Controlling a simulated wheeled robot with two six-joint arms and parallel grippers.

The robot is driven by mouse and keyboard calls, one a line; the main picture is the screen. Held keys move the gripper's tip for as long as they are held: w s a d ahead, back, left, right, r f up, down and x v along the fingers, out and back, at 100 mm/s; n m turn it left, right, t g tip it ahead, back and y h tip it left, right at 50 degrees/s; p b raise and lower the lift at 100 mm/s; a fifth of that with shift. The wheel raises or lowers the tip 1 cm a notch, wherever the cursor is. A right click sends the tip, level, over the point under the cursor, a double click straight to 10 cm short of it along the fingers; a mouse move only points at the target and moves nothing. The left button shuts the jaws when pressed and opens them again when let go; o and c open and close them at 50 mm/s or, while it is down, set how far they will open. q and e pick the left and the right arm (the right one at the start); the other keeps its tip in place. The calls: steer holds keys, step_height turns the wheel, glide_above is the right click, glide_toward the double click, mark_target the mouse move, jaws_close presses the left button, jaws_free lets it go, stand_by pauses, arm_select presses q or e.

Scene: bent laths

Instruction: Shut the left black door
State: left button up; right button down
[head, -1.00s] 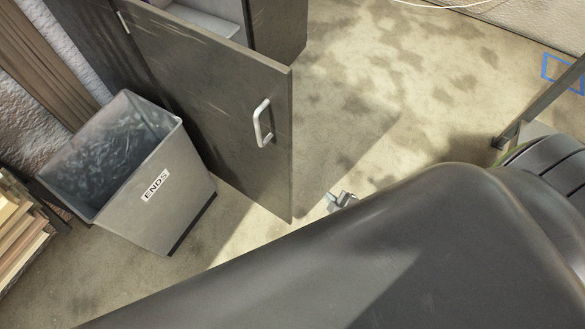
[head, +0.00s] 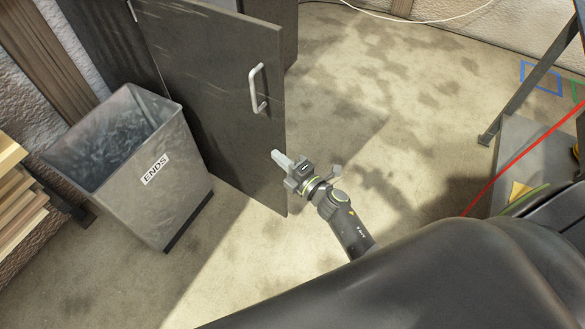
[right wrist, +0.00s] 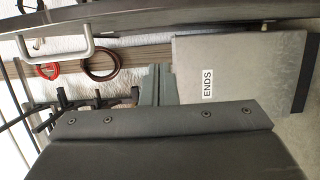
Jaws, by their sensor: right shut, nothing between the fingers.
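The left black door (head: 215,85) stands open, swung out from the dark cabinet (head: 272,25), with a pale bar handle (head: 258,90) near its free edge. In the right wrist view the handle (right wrist: 62,50) hangs below a dark strip of the door at the top. My right gripper (head: 278,157) is shut and empty, below the handle and close to the door's free edge. I cannot tell whether its tips touch the door. The fingers also show in the right wrist view (right wrist: 155,85). My left gripper is out of view.
A grey bin (head: 165,190) marked ENDS stands left of the door, close to its face. Stacked timber (head: 20,195) lies at the far left. A metal-legged stand (head: 515,100) is at the right. The floor (head: 390,85) right of the door is mostly clear.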

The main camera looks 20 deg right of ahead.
mark_target(282, 143)
steer(key=shift+w+d+b, duration=0.15)
steer(key=shift+w+d, duration=0.25)
steer(key=shift+w, duration=0.4)
steer(key=shift+w+d+b, duration=0.1)
steer(key=shift+w+d, duration=0.25)
steer(key=shift+w, duration=0.5)
steer(key=shift+w+d+b, duration=0.15)
steer(key=shift+w+d, duration=0.25)
steer(key=shift+w, duration=0.4)
steer(key=shift+d, duration=0.1)
